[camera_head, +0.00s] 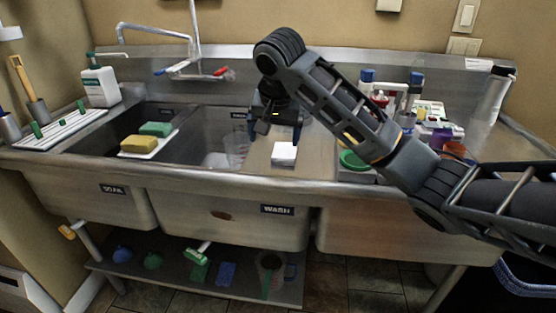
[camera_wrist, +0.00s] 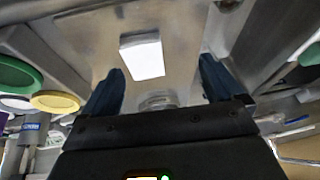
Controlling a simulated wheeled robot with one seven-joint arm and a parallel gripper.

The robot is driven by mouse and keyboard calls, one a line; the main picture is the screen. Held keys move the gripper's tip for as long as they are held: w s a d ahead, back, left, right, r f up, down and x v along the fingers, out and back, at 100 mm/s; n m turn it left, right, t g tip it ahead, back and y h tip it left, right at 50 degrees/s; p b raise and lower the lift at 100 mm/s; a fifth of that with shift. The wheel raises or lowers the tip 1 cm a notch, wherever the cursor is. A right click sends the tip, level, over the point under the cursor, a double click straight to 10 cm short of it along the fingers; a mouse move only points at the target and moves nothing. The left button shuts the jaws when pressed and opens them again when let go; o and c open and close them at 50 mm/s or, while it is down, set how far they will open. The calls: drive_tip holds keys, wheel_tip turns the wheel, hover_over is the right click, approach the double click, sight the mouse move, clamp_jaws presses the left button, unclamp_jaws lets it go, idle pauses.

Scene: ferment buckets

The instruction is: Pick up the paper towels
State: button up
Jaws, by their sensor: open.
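A small white block-like stack, apparently the paper towels (camera_head: 284,152), lies on the steel strip at the front of the sink, right of the middle basin. It also shows in the wrist view (camera_wrist: 143,56) as a bright white rectangle beyond my fingertips, between their lines and nearer the left finger. My gripper (camera_head: 275,133) is open and empty, pointing down just behind and above the stack. Both dark blue fingers show in the wrist view (camera_wrist: 162,72), with a clear gap between them. They look apart from the stack.
Yellow (camera_head: 138,142) and green (camera_head: 155,128) sponges sit on a white tray left. A clear container (camera_head: 236,148) stands in the middle basin. A green lid (camera_head: 353,159) lies right, near several bottles and cups. The faucet (camera_head: 190,66) rises at the back.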

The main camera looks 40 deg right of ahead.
sight(285, 150)
drive_tip(key=d, duration=0.1)
drive_tip(key=d+h, duration=0.1)
drive_tip(key=shift+s+d+r+m+g, duration=0.3)
drive_tip(key=shift+s+d+r+g, duration=0.05)
drive_tip(key=shift+r+g, duration=0.05)
drive_tip(key=shift+d+f, duration=0.2)
drive_tip(key=shift+d, duration=0.05)
drive_tip(key=shift+w+x, duration=0.1)
drive_tip(key=shift+x, duration=1.7)
drive_tip(key=shift+w+x, duration=0.15)
drive_tip(key=shift+x, duration=1.6)
drive_tip(key=shift+a, duration=0.15)
drive_tip(key=shift+c, duration=0.2)
drive_tip(key=c, duration=1.1)
